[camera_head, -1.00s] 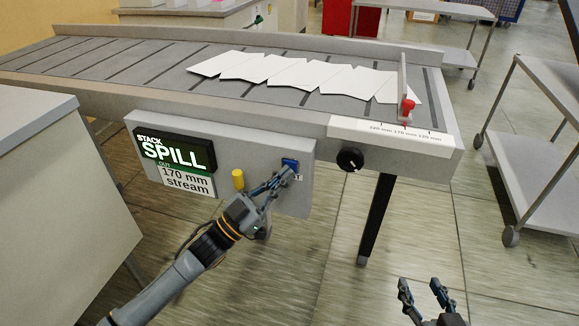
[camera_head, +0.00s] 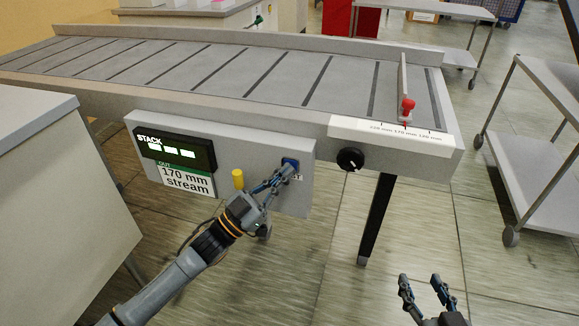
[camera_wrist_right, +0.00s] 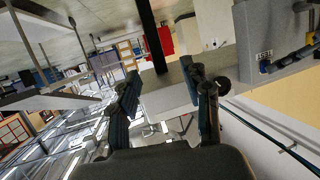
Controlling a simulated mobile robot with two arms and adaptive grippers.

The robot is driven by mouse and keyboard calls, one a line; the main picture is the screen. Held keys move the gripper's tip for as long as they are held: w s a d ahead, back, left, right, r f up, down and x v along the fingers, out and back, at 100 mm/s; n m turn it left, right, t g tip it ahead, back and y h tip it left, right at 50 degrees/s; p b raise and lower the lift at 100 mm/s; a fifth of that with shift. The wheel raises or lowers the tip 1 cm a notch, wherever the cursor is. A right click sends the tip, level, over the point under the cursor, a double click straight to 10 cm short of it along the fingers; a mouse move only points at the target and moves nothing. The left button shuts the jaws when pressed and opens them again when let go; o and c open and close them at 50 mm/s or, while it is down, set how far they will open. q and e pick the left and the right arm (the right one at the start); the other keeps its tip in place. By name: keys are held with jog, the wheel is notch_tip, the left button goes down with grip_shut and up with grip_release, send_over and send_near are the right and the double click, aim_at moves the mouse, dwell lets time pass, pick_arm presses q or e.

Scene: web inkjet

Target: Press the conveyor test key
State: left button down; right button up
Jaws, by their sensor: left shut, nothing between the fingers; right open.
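The conveyor test key is a blue square button (camera_head: 290,163) on the grey control panel (camera_head: 225,150) under the belt. Part of a label beside it reads "ST"; the right wrist view shows a "TEST" label (camera_wrist_right: 263,62). My left gripper (camera_head: 283,172) is shut with its fingertips at the key; whether they touch it I cannot tell. My right gripper (camera_head: 427,281) is open and empty, low at the right and well apart from the panel. The stack display (camera_head: 176,151) shows "STACK" with several lit green-white blocks. The sign below it reads "170 mm stream".
The conveyor belt (camera_head: 230,72) is bare. A red-knobbed stop (camera_head: 407,107) stands by the scale strip (camera_head: 385,132). A yellow button (camera_head: 238,179) and a black knob (camera_head: 350,159) are near the key. A trolley (camera_head: 540,150) stands right; a grey cabinet (camera_head: 60,200) stands left.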

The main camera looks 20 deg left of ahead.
dwell(0.3)
pick_arm(q)
jog(key=shift+s+p, duration=0.3)
jog(key=shift+s, duration=0.55)
pick_arm(e)
jog(key=s+f+g, duration=0.1)
jog(key=d+f+g, duration=0.1)
jog(key=s+f, duration=0.1)
jog(key=f, duration=0.1)
jog(key=shift+s+d+g+h, duration=0.2)
jog(key=shift+s+g+h, duration=0.15)
jog(key=shift+g+h, duration=0.05)
pick_arm(q)
jog(key=shift+p, duration=0.3)
jog(key=s+p, duration=0.2)
jog(key=s, duration=0.3)
jog(key=shift+a, duration=0.1)
pick_arm(e)
jog(key=s+d+f+g+h, duration=0.1)
jog(key=s+f+g, duration=0.2)
jog(key=s, duration=0.2)
jog(key=s+d+f+g, duration=0.2)
jog(key=s+f+g, duration=0.1)
jog(key=s, duration=0.3)
jog(key=shift+d+m+g+h, duration=0.3)
jog(key=shift+g+h, duration=0.1)
